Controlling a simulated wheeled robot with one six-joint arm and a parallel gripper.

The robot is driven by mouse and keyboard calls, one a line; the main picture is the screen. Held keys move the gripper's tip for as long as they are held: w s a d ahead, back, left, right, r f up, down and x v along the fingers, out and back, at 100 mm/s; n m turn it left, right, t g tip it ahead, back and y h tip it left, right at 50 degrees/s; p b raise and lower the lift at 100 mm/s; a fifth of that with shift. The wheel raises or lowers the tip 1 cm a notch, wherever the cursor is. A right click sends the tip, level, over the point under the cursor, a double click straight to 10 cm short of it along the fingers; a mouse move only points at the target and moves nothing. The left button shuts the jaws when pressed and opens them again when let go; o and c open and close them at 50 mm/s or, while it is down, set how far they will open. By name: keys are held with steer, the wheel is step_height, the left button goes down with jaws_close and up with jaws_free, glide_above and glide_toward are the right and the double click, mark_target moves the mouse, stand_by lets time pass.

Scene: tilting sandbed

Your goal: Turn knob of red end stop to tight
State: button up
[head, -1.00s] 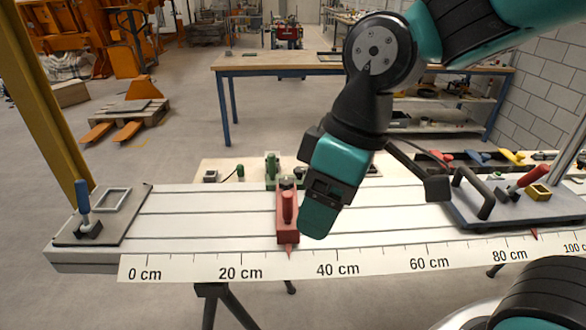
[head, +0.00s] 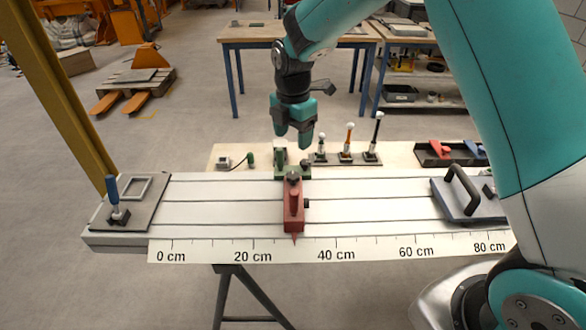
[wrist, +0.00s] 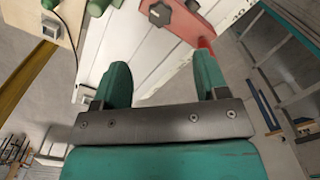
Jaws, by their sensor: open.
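The red end stop (head: 293,208) sits across the white slotted bed, its pointer near 30 cm on the scale. A dark knob (head: 293,178) is on its far end, and a small dark part shows on its right side. In the wrist view the red end stop (wrist: 188,22) is at the top, with a black lobed knob (wrist: 160,13) on it. My gripper (head: 293,137) is open and empty, fingers pointing down, above and apart from the end stop. In the wrist view the gripper's fingers (wrist: 162,66) are spread below the knob. I cannot tell the knob's tightness.
A green block (head: 281,165) stands just behind the red end stop. Several upright levers (head: 347,145) stand on the back board to the right. A plate with a black handle (head: 462,190) lies on the bed's right; a blue-handled plate (head: 128,203) lies on its left.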

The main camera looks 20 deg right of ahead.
mark_target(293, 174)
step_height(293, 174, down, 12)
steer(key=p, duration=0.2)
steer(key=shift+p, duration=0.35)
steer(key=shift+c, duration=0.5)
steer(key=c, duration=0.8)
